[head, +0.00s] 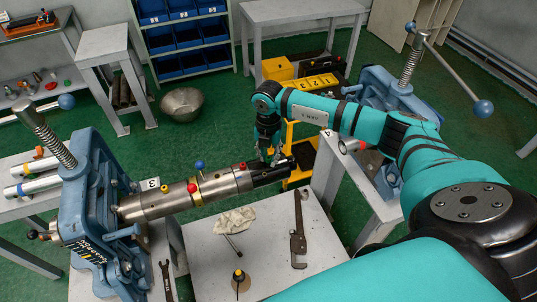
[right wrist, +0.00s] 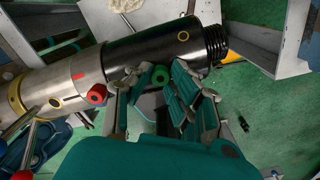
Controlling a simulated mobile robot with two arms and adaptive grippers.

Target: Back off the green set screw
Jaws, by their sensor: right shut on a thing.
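A long steel pipe tool (head: 222,183) lies clamped in the blue pipe vise (head: 87,200) at the left of the head view. Its black end section (right wrist: 150,48) carries the green set screw (right wrist: 160,74), seen in the right wrist view. A red set screw (right wrist: 97,93) sits on the steel part beside it. My right gripper (right wrist: 157,84) is shut on the green set screw, its fingers on either side of it. In the head view my right gripper (head: 270,155) reaches down over the pipe's far end and largely hides the green screw. My left gripper is not in view.
A blue ball-ended lever (head: 199,165) and a yellow ring (head: 195,191) sit on the pipe. A second blue vise (head: 384,88) stands behind my right arm.

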